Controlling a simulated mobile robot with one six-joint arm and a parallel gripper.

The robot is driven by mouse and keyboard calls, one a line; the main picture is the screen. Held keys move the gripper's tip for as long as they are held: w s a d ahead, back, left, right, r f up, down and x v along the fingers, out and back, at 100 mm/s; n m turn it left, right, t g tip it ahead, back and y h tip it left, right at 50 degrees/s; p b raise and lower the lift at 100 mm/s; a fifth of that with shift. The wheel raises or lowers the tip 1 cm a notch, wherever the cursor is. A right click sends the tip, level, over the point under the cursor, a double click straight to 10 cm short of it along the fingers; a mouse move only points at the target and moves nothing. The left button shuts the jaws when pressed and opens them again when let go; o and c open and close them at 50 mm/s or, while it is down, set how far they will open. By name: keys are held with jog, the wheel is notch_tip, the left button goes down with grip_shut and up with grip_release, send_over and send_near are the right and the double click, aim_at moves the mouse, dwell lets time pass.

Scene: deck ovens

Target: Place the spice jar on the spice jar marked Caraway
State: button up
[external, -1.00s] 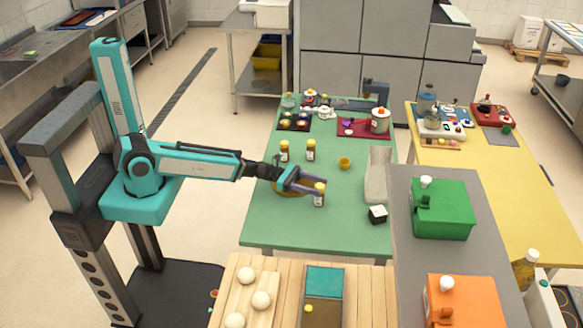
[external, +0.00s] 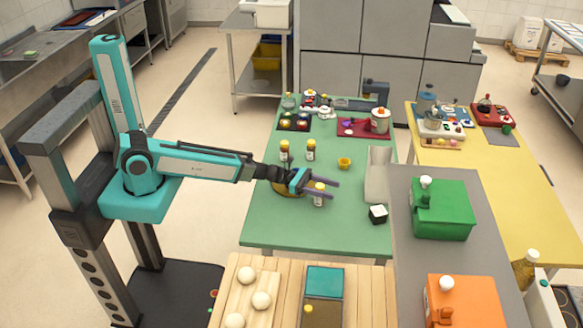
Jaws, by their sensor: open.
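The third jar (external: 319,201) stands further forward. My gripper (external: 336,193) is open at this front jar, its two dark fingers pointing right. In the picture, the jar's lid shows between the fingers and one finger crosses in front of its body. I cannot tell whether they touch. The labels are too small to read, so I cannot tell which jar is Caraway.
A round brown-yellow item (external: 286,189) lies partly hidden behind my gripper. A small yellow cup (external: 344,163), a long pale tray (external: 377,175) and a black-and-white cube (external: 378,214) stand to the right. The green table's (external: 285,230) front left is clear.

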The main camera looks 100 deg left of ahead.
dwell(0.5)
jog(key=c, duration=1.3)
jog(key=shift+r, duration=0.1)
jog(key=shift+r, duration=4.95)
